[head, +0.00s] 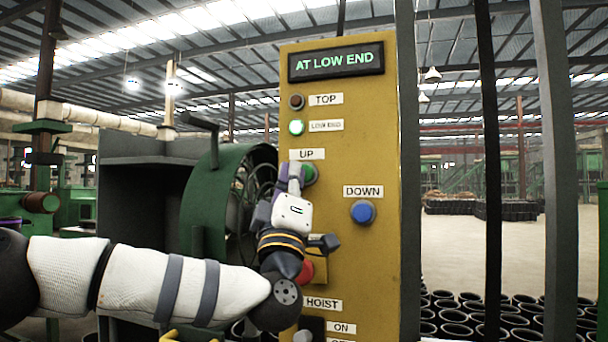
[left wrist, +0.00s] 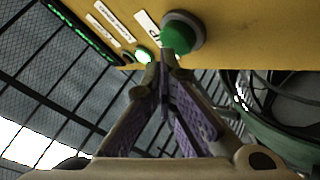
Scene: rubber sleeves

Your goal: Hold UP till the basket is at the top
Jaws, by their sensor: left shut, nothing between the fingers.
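A yellow hoist control panel (head: 350,265) stands in front of me. Its display (head: 336,62) reads "AT LOW END". The green UP button (head: 310,174) sits below the UP label, and in the left wrist view the button (left wrist: 184,32) is right at my fingertips. My left gripper (head: 294,172) is shut with nothing between the fingers; its tips (left wrist: 168,56) overlap the button's edge, and I cannot tell whether they press it. The LOW END lamp (head: 296,127) glows green; the TOP lamp (head: 296,101) is dark. The basket cannot be made out. My right gripper is not in view.
A blue DOWN button (head: 363,212) is right of UP. A red button (head: 304,272) is partly hidden behind my wrist, above the HOIST label. A green round housing (head: 210,205) stands close left of the panel. Dark posts (head: 488,150) and rubber sleeves (head: 455,315) are at right.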

